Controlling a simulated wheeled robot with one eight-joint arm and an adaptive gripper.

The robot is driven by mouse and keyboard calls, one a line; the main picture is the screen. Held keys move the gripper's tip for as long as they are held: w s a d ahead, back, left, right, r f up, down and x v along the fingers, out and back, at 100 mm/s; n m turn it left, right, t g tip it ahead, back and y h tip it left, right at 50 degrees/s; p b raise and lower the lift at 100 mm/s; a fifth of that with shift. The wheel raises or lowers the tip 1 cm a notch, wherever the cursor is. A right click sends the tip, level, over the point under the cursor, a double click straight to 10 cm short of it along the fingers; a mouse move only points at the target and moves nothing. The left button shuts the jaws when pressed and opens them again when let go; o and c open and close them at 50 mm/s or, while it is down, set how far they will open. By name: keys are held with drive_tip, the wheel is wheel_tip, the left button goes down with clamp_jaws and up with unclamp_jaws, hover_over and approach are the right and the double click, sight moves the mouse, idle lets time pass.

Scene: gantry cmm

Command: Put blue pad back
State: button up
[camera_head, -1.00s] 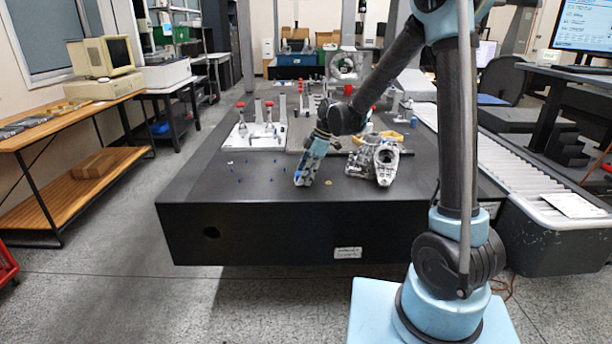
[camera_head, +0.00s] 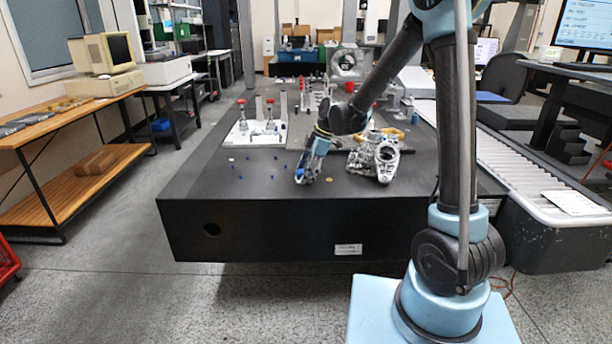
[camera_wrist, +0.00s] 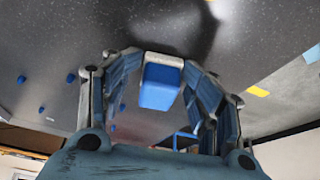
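The blue pad (camera_wrist: 160,85) is a small blue block with a pale grey edge, seen in the middle of the wrist view. It sits between the two curved fingers of my gripper (camera_wrist: 163,62), whose tips close in on both of its sides. In the head view my gripper (camera_head: 302,178) points down over the near part of the black table (camera_head: 240,185), close to its front edge. A blue patch shows at its tip there. Whether the pad touches the table cannot be told.
Several small blue pegs (camera_wrist: 70,77) dot the table left of my gripper. A grey metal casting (camera_head: 384,162) stands close on its right, and a small yellow disc (camera_head: 329,178) lies between. A white plate with red-topped clamps (camera_head: 258,133) stands behind left. A roller conveyor (camera_head: 500,150) runs right.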

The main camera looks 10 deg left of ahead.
drive_tip(key=shift+r, duration=0.15)
drive_tip(key=shift+r, duration=0.25)
drive_tip(key=v, duration=1.7)
drive_tip(key=shift+s+r, duration=0.15)
drive_tip(key=shift+r, duration=0.15)
drive_tip(key=s+d+f+m+t, duration=0.1)
drive_tip(key=s+d+m, duration=0.25)
drive_tip(key=d, duration=0.35)
drive_tip(key=s+d+m+t+h, duration=0.1)
drive_tip(key=s+d+m, duration=0.25)
drive_tip(key=d, duration=0.25)
drive_tip(key=s+d+f+m, duration=0.1)
drive_tip(key=s+d+m, duration=0.25)
drive_tip(key=d, duration=0.35)
drive_tip(key=s+d+f+m+t+h, duration=0.2)
drive_tip(key=s+d+f+m+h, duration=0.1)
drive_tip(key=s+d+f+m, duration=0.9)
drive_tip(key=s+d, duration=0.2)
drive_tip(key=s, duration=0.1)
drive_tip(key=shift+d+f, duration=0.3)
drive_tip(key=shift+f, duration=0.05)
